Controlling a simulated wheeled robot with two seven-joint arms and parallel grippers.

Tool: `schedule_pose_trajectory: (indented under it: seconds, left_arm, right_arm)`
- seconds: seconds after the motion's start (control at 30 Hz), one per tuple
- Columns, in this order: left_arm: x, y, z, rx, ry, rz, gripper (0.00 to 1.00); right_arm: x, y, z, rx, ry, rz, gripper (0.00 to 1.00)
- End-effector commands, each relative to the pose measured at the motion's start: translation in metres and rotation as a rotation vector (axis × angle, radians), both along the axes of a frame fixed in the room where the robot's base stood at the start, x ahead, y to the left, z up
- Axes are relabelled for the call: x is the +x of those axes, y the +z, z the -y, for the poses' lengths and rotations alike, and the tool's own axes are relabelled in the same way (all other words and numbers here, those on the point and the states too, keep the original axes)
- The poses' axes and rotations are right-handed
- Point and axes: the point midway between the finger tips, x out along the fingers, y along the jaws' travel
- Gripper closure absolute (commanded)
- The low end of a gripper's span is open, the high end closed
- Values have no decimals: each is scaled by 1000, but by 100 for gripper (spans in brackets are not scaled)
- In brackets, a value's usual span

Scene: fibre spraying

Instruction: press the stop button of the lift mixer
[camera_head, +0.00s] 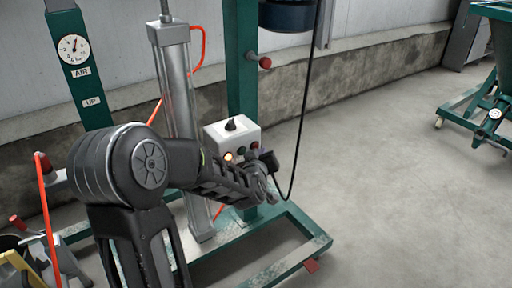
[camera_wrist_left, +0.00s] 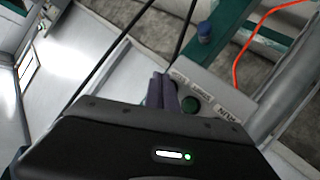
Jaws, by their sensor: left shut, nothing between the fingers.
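The lift mixer's white control box (camera_head: 223,136) is on the green frame, with a black knob (camera_head: 231,124) on top. Its face has a lit orange button (camera_head: 228,157), a dark button (camera_head: 241,151) and a small red button (camera_head: 255,145). My left gripper (camera_head: 266,158) is shut and empty, close in front of the red button's end. In the left wrist view, the shut fingers (camera_wrist_left: 161,80) lie over the labelled panel (camera_wrist_left: 215,88), beside a green button (camera_wrist_left: 190,104). They hide the panel's end; I cannot tell whether they touch it. My right gripper is out of view.
The green mixer post (camera_head: 242,85) and silver cylinder (camera_head: 176,80) stand behind the arm. A black cable (camera_head: 305,95) hangs right of the box. Green base rails (camera_head: 285,262) run along the floor. Open concrete floor (camera_head: 390,180) lies to the right.

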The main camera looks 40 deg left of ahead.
Motion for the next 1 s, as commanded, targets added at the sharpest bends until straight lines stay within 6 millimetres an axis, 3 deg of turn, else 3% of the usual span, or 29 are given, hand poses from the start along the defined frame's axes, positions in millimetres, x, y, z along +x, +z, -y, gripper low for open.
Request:
schedule_pose_trajectory:
  seconds: [1.0]
  left_arm:
    - [3,0,-9,0,0,0,100]
  right_arm:
    - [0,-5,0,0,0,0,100]
